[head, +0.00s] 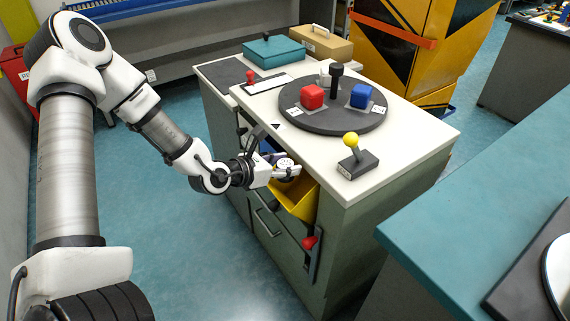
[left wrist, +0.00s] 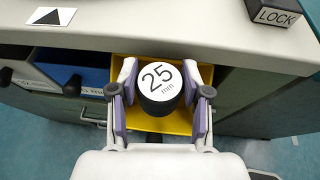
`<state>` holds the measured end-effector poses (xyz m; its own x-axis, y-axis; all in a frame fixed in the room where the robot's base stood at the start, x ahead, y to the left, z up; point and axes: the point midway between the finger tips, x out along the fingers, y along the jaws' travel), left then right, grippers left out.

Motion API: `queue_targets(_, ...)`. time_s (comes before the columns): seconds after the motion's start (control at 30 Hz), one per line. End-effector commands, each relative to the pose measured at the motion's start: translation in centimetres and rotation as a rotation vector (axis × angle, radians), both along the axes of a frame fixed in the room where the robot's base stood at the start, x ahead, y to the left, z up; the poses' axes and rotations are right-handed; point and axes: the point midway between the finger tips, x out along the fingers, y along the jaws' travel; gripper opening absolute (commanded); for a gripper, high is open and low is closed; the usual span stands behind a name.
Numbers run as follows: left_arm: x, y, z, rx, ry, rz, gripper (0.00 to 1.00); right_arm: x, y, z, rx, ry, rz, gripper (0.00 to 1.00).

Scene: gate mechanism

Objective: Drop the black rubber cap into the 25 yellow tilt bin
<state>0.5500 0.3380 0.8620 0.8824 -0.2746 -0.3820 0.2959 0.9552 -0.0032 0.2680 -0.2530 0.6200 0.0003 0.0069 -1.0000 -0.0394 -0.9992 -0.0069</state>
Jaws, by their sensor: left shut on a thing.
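The cap's white top (head: 284,162) also shows in the head view. The yellow tilt bin (head: 299,200) is tilted out of the cabinet front. In the left wrist view the yellow bin (left wrist: 178,122) lies behind and around the held cap. The cap's underside and most of the bin's inside are hidden. My right gripper is not in view.
A blue bin (left wrist: 78,72) is beside the yellow one. The counter edge (left wrist: 200,42) overhangs the bins closely. On top are a black turntable (head: 335,120) with red and blue blocks, and a yellow-knobbed lever (head: 356,162). A red handle (head: 309,243) is below.

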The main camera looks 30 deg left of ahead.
Motion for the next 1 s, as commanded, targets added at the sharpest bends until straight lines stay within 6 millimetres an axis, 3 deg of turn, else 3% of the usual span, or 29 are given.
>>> queue_targets(0.03,0.0,0.0,0.0,0.000,0.000,0.000,0.51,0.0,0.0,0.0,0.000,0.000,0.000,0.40)
queue_targets(0.1,0.0,0.0,0.0,0.000,0.000,0.000,0.76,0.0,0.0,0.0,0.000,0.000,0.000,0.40)
queue_targets(0.13,0.0,0.0,0.0,0.000,0.000,0.000,0.77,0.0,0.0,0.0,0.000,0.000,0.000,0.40)
queue_targets(0.5,0.0,0.0,0.6,-0.001,-0.002,0.001,0.77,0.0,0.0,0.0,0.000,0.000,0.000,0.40)
queue_targets(0.9,0.1,0.0,8.8,-0.001,-0.006,0.001,0.77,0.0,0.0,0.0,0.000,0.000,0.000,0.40)
queue_targets(1.0,0.1,0.0,9.8,-0.001,-0.002,0.001,0.77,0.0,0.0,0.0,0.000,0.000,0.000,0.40)
